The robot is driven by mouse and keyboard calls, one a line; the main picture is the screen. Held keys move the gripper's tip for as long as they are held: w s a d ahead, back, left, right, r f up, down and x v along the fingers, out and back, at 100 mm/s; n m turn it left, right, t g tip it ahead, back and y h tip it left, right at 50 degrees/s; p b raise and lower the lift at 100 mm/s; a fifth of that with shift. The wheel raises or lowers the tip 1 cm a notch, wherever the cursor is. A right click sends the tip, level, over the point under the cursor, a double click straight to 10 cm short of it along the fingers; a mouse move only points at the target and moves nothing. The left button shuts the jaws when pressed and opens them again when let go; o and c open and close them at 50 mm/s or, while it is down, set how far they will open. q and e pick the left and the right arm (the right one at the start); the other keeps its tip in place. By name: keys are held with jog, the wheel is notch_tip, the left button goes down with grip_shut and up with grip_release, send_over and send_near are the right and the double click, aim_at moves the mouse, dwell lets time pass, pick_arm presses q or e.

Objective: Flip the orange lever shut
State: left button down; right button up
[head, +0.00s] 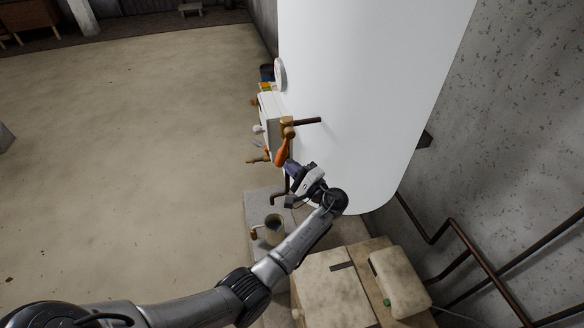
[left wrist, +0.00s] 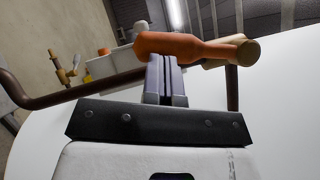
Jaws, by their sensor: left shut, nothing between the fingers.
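The orange lever (head: 282,152) is mounted on a brass valve (head: 287,124) on a brown pipe beside the large white tank. In the left wrist view the orange lever (left wrist: 180,47) lies across the picture just beyond my fingertips, its brass end (left wrist: 247,51) to the right. My left gripper (head: 291,168) is shut and empty, just below the lever in the head view. In the left wrist view the closed fingers (left wrist: 163,66) reach up to the lever's underside. I cannot tell whether they touch it. My right gripper is not in view.
The white tank (head: 360,90) fills the area behind the valve. A mug-like container (head: 274,225) stands on a grey block under a bent pipe spout. Boxes (head: 335,285) and a pale canister (head: 400,281) stand at the lower right. The floor at left is clear.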

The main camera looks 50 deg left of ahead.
pick_arm(q)
jog(key=shift+a, duration=0.2)
jog(key=w+b+v, duration=0.3)
jog(key=b+v, duration=0.5)
jog(key=v, duration=0.5)
jog(key=shift+d+r, duration=0.1)
jog(key=shift+r, duration=0.05)
dwell(0.3)
